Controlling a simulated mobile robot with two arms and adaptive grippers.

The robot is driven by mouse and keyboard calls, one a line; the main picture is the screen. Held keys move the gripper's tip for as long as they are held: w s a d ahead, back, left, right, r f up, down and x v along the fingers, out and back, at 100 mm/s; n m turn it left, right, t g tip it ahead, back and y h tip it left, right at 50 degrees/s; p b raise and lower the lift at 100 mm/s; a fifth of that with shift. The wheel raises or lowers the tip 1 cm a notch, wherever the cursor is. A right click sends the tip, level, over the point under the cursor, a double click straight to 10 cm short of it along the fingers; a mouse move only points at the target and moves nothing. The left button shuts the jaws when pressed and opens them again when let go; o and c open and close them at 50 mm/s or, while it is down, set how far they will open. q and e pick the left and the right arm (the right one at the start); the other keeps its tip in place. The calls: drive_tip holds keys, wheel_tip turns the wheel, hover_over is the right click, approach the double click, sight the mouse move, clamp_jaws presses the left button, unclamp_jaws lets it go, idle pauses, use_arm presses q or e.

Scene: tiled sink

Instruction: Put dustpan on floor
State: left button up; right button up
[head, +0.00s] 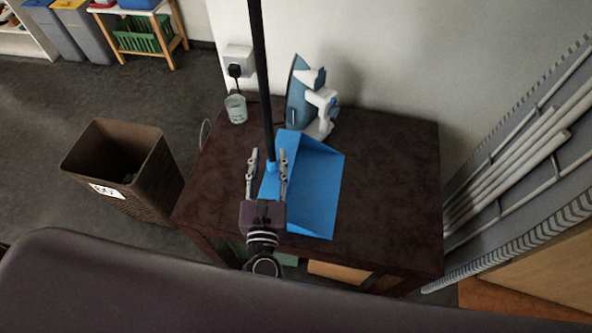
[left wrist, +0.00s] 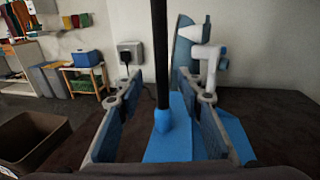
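The blue dustpan (head: 314,189) with a long upright black handle (head: 260,70) rests on the dark brown table (head: 392,170). My left gripper (head: 267,160) is open, with one finger on each side of the lower end of the handle, at its blue socket. In the left wrist view, the handle (left wrist: 160,60) stands between the spread fingers, with a gap on both sides. The dustpan's blue pan (left wrist: 170,146) lies below and beyond the fingers there. The dark floor (head: 60,120) shows to the left of the table. My right gripper is in neither view.
A blue and white iron (head: 318,105) and a small cup (head: 236,109) stand at the table's back. A brown bin (head: 125,170) stands on the floor to the left. A folded ironing board (head: 530,160) leans at the right. The table's right part is clear.

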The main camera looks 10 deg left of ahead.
sight(270, 149)
use_arm(q)
drive_tip(key=w+p, duration=0.1)
drive_tip(key=w, duration=0.2)
drive_tip(key=shift+w+a, duration=0.15)
drive_tip(key=shift+w, duration=0.2)
drive_tip(key=shift+w+a+f+p, duration=0.1)
drive_tip(key=shift+w+a+p, duration=0.05)
drive_tip(key=shift+w+p, duration=0.3)
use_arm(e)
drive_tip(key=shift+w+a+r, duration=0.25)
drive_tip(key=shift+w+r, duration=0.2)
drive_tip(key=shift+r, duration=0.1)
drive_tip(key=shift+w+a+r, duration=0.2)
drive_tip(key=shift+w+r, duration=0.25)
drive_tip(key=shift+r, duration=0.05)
use_arm(q)
drive_tip(key=shift+c, duration=0.4)
drive_tip(key=c, duration=0.7)
clamp_jaws()
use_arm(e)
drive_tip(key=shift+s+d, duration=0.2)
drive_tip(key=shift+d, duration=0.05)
